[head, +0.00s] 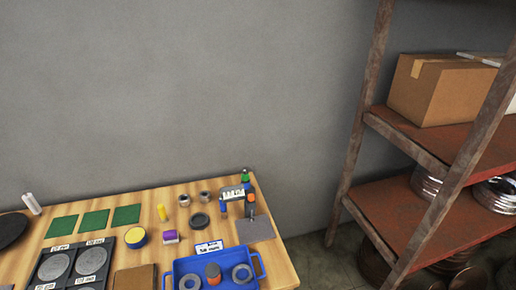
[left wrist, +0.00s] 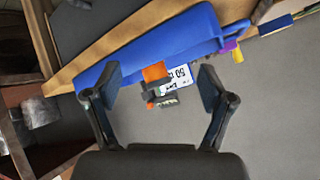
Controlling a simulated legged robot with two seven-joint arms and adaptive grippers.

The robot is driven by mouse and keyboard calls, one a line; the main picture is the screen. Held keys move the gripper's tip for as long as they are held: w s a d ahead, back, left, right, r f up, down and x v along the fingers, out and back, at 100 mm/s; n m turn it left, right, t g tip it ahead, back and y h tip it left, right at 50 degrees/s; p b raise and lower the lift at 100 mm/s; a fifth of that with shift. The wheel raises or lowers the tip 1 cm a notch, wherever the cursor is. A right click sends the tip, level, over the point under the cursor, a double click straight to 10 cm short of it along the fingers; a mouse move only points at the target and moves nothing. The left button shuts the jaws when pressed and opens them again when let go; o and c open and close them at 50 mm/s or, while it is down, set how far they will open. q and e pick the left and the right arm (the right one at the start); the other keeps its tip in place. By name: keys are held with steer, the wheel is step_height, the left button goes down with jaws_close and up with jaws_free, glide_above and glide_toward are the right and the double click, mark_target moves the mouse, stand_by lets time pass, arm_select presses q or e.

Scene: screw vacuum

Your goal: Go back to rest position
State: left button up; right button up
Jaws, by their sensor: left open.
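My left gripper (left wrist: 160,80) shows in the left wrist view with its two black fingers spread wide apart. No held object is visible against either finger. A blue tray (left wrist: 185,40) lies beyond the fingers, with an orange and dark grey item (left wrist: 157,82) and a white printed card (left wrist: 182,78) seen in the gap between them. Neither gripper shows in the head view, and my right gripper is in no view. The head view shows the wooden table (head: 285,268) with the blue tray (head: 256,266) at its front right.
The tray holds grey discs and an orange-topped item (head: 212,270). Green sheets (head: 95,218), a dark case with discs (head: 70,265), a yellow-topped tin (head: 136,237) and a grey pad (head: 256,229) lie on the table. A rusty shelf (head: 420,220) with a cardboard box (head: 440,88) stands at right.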

arm_select(q)
steer(key=s+f+n+g, duration=0.1)
steer(key=s+f+g, duration=0.15)
steer(key=s, duration=0.35)
steer(key=s+f+n+g+h, duration=0.1)
steer(key=s+f+g, duration=0.15)
steer(key=s, duration=0.25)
steer(key=s+f+n+g, duration=0.1)
steer(key=s+f+g, duration=0.15)
steer(key=s, duration=0.35)
steer(key=s+a+f+g, duration=0.1)
steer(key=s+f, duration=0.1)
steer(key=f, duration=1.4)
steer(key=s+f, duration=0.2)
steer(key=f, duration=1.3)
steer(key=s+a+f, duration=0.1)
steer(key=s+f, duration=0.7)
steer(key=s, duration=0.1)
steer(key=shift+a+f+m+g, duration=0.25)
steer(key=shift+f+m+g, duration=0.15)
steer(key=shift+g, duration=0.05)
